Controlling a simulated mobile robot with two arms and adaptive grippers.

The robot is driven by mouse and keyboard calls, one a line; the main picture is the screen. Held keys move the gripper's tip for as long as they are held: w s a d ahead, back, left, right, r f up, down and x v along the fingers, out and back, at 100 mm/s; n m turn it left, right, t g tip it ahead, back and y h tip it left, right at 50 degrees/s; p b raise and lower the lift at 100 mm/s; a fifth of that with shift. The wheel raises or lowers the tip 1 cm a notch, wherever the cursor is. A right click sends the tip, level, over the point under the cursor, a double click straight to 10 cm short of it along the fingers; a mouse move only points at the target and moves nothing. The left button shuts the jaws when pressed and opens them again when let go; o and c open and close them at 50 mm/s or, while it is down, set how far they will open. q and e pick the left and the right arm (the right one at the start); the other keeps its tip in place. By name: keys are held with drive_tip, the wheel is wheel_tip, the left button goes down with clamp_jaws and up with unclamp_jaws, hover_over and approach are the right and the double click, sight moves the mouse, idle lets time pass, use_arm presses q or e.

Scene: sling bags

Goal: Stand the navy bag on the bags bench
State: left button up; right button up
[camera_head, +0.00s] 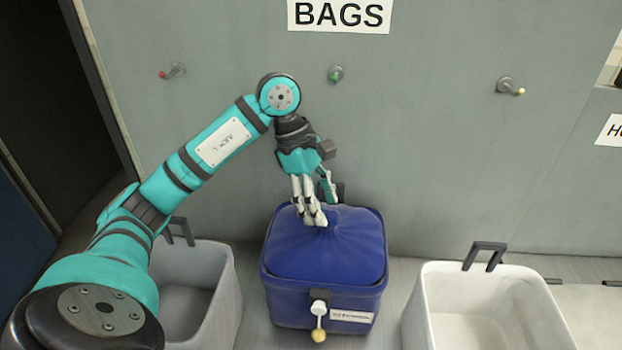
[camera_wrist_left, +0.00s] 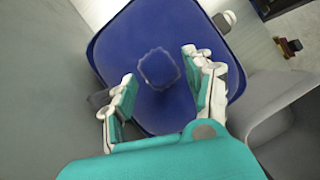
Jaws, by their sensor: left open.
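The navy bag (camera_head: 325,262) stands upright on the grey bench (camera_head: 393,315), between two bins in the head view. It is a boxy blue bag with a domed top, and a white tag and a yellow-tipped toggle on its front. My left gripper (camera_head: 318,212) is at the top of the bag, fingers pointing down. In the left wrist view the open fingers (camera_wrist_left: 160,90) are on either side of a raised knob (camera_wrist_left: 157,68) on the bag's top, with gaps to it. I cannot tell whether the fingers touch the lid. My right gripper is not in view.
A grey bin (camera_head: 232,300) stands left of the bag, partly behind my arm. A white bin (camera_head: 425,300) with a dark handle stands to the right. Pegs with red, green and yellow tips stick out of the back wall (camera_head: 430,130) under a BAGS sign (camera_head: 339,15).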

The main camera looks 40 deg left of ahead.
use_arm(q)
drive_tip(key=b+v, duration=0.1)
drive_tip(key=v, duration=0.7)
drive_tip(key=shift+r, duration=0.2)
drive_tip(key=shift+s+a, duration=0.1)
